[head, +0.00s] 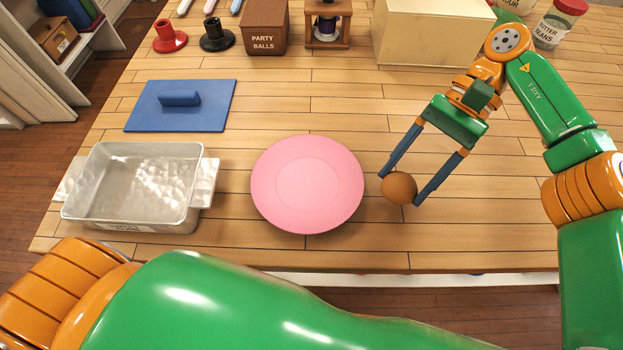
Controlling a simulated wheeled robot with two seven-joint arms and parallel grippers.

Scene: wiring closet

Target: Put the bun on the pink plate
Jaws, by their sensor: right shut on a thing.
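The bun (399,188) is a small brown round thing to the right of the pink plate. My right gripper (400,186) is shut on the bun, with one blue finger on each side of it. I cannot tell whether the bun touches the table or is held just above it. The pink plate (306,184) lies flat and empty in the middle of the wooden table. My left arm crosses the bottom of the head view, and its gripper is not in view.
A metal pan (138,212) stands left of the plate, with a blue board with a handle (181,104) behind it. A brown "Party Balls" box (266,30), a wooden frame (328,25), a cream box (430,32) and jars line the back. Bare table surrounds the plate.

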